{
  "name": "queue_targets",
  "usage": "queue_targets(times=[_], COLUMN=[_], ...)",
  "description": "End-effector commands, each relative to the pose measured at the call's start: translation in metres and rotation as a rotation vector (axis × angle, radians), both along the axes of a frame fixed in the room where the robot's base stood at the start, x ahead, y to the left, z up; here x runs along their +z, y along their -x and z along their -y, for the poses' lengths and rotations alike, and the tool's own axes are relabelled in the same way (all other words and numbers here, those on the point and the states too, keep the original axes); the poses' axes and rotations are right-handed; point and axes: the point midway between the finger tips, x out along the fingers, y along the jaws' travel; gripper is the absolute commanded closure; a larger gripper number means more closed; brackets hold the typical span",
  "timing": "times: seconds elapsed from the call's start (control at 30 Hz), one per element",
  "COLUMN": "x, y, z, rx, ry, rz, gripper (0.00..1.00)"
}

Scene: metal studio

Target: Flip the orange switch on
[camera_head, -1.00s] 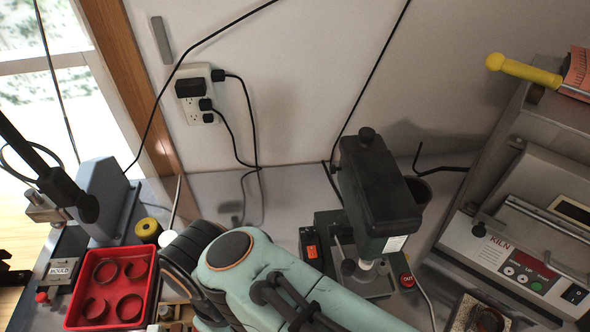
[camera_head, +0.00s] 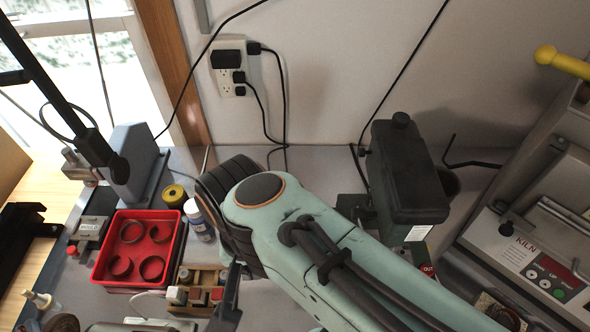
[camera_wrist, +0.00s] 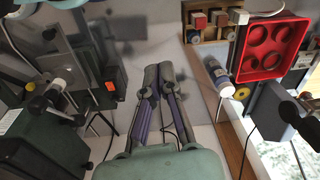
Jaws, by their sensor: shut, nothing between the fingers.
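The orange switch (camera_wrist: 110,86) shows as a small orange patch on a dark box on the left of the wrist view. Its lever position is too small to tell. In the head view my arm covers it. It belongs to the dark green drill press (camera_head: 408,175), whose top shows behind my arm. My gripper (camera_wrist: 158,73) is shut and empty, its two fingers close together in the middle of the wrist view. The fingertips appear to the right of the switch, apart from it.
A red tray (camera_head: 112,272) with several dark rings, a white bottle (camera_head: 198,220) and a wooden block rack (camera_head: 208,290) stand left of my arm. A kiln (camera_head: 540,265) is at the right. Cords hang from the wall outlet (camera_head: 229,72). Bare bench shows behind my arm.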

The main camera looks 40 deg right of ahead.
Motion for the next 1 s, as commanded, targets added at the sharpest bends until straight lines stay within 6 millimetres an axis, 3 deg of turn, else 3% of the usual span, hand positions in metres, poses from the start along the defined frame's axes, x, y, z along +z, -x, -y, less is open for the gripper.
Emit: queue_targets(times=[0.2,0.43,0.53,0.67,0.83,1.0], x=[0.004,-0.023,-0.037,-0.056,-0.078,-0.086], y=[-0.051,-0.08,-0.085,-0.087,-0.084,-0.082], z=[0.067,0.132,0.152,0.167,0.172,0.17], rx=[-0.888,-1.518,-1.641,-1.672,-1.64,-1.616], ry=[0.087,0.364,0.513,0.672,0.791,0.826], rz=[-0.026,-0.041,-0.037,-0.055,-0.101,-0.12], gripper=[1.0,1.0,1.0,1.0,1.0,1.0])
